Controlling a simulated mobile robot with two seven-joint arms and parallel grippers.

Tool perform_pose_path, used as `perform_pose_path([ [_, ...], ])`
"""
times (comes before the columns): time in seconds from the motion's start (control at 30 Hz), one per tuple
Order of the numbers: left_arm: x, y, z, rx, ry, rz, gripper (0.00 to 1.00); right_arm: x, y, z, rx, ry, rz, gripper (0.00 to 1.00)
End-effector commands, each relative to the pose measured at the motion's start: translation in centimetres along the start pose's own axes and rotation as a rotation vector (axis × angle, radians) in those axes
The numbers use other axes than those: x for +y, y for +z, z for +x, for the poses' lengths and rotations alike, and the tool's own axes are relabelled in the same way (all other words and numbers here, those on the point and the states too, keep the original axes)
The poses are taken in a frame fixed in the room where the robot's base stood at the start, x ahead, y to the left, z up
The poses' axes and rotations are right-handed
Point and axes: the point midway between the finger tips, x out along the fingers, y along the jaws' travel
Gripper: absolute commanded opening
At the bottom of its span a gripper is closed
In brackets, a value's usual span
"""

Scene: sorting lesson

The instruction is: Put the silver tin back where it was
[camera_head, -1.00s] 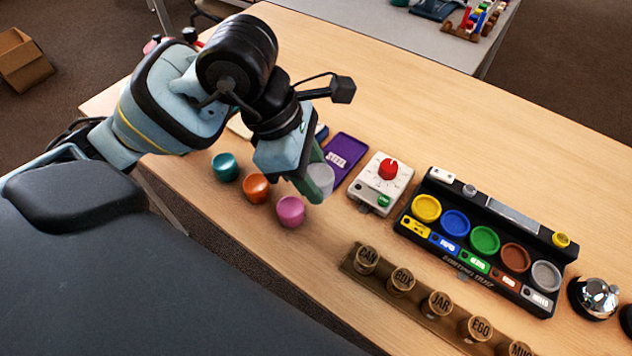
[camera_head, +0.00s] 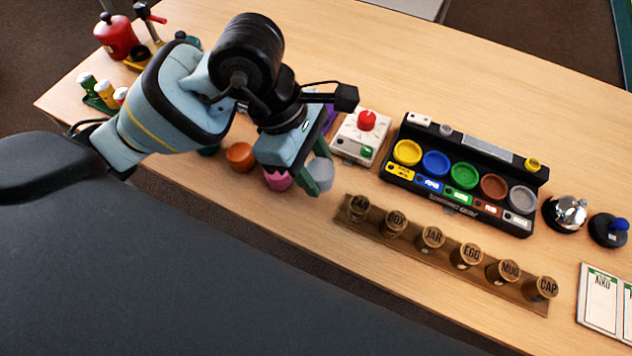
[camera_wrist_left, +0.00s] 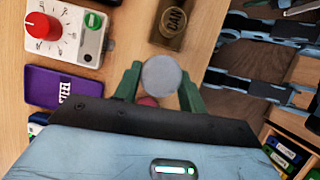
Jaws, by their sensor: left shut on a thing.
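My left gripper (camera_head: 308,180) is shut on the silver tin (camera_head: 321,173), a pale grey round tin. In the left wrist view the tin (camera_wrist_left: 161,74) sits between the two green fingers. I cannot tell exactly how high it is above the table. The pink tin (camera_head: 277,182) is just left of the gripper, partly hidden by it; the orange tin (camera_head: 240,157) stands farther left. A teal tin (camera_head: 208,150) is mostly hidden by my arm. My right gripper is not in view.
A black sorting tray (camera_head: 455,208) with coloured round dishes, one grey, is at right. A white box with a red knob (camera_head: 367,121) stands behind the gripper. A wooden rack of word pegs (camera_head: 405,240) is front right. A bell (camera_head: 566,214) is beyond the tray.

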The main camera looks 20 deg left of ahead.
Motion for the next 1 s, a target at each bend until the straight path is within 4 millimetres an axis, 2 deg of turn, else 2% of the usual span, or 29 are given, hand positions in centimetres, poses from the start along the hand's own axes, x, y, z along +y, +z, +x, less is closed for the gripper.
perform_pose_path([
  [0.1, 0.0, -0.5, 1.1, -0.001, 0.0, -0.002, 0.14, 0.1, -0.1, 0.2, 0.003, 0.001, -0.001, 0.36],
  [0.37, 0.1, -0.7, 1.6, 0.0, 0.001, -0.002, 0.14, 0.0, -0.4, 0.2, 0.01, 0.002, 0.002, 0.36],
  [0.63, 0.0, -2.0, 4.6, 0.0, 0.001, -0.002, 0.14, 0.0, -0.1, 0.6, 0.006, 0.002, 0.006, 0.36],
  [1.0, 0.1, -2.1, 4.9, -0.001, 0.003, -0.001, 0.14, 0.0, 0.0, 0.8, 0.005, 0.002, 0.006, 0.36],
])
